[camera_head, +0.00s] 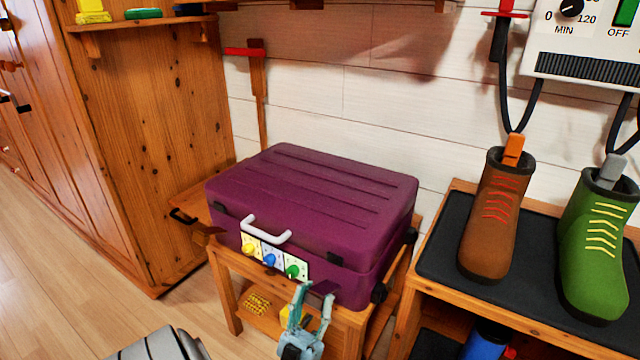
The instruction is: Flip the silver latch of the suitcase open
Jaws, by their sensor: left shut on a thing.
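The purple suitcase (312,185) lies flat with its lid closed on a low wooden stand. Its front has a pale silver-white handle (266,231) and a row of yellow, blue and green dials (270,259). My left gripper (312,293) is at the lower front of the suitcase, just below and right of the green dial (292,270). It is shut on a small part there, which its fingers mostly hide. I cannot clearly make out the silver latch. My right gripper is not in view.
The wooden stand (225,290) has a lower shelf with small yellow things. To the right, a shoe rack (448,235) bears a brown boot (494,225) and a green boot (597,250). A wooden cabinet (150,140) is at left.

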